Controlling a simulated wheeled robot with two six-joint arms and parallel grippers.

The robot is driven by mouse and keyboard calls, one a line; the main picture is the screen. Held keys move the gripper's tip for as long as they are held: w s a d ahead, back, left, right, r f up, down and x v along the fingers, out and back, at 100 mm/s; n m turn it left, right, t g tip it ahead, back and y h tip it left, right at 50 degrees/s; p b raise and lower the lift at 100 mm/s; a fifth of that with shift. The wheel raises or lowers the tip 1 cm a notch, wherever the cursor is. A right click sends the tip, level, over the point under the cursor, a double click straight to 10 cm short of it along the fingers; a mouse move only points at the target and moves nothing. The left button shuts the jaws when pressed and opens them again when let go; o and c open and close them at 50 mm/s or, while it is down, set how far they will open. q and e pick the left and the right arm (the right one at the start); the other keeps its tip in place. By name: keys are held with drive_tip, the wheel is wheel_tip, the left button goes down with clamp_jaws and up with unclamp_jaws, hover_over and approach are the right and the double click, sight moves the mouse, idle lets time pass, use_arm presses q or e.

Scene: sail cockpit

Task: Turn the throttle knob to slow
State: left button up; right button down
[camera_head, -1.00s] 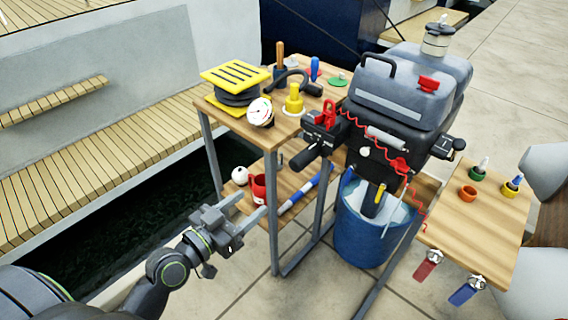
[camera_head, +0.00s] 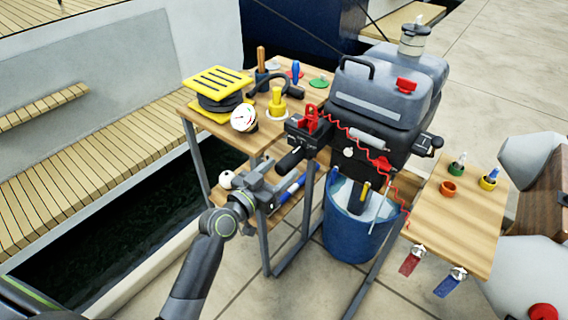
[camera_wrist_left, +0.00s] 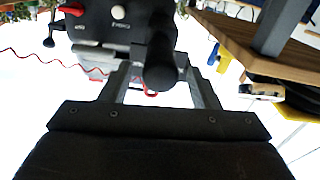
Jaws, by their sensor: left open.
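The outboard motor (camera_head: 385,95) stands in the middle of the head view, with a black tiller handle sticking out to the lower left. The throttle knob is the black grip (camera_head: 290,160) at its end. In the left wrist view the knob's rounded end (camera_wrist_left: 160,72) points at the camera, and it appears between the two fingers. My left gripper (camera_head: 272,177) is open just below and left of the knob. I cannot tell whether the fingers touch it. The slow marking is not readable. My right gripper is not in view.
A wooden table (camera_head: 225,135) holds a yellow and black stack (camera_head: 218,90), a white gauge (camera_head: 244,118) and a yellow bottle (camera_head: 277,103). A blue bucket (camera_head: 350,232) stands under the motor. A side shelf (camera_head: 455,215) with small cups is at right. A red coiled cord (camera_head: 352,136) hangs from the motor.

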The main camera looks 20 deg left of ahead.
use_arm(q)
drive_tip(key=shift+x, duration=1.3)
drive_tip(key=shift+c, duration=0.4)
drive_tip(key=c, duration=0.9)
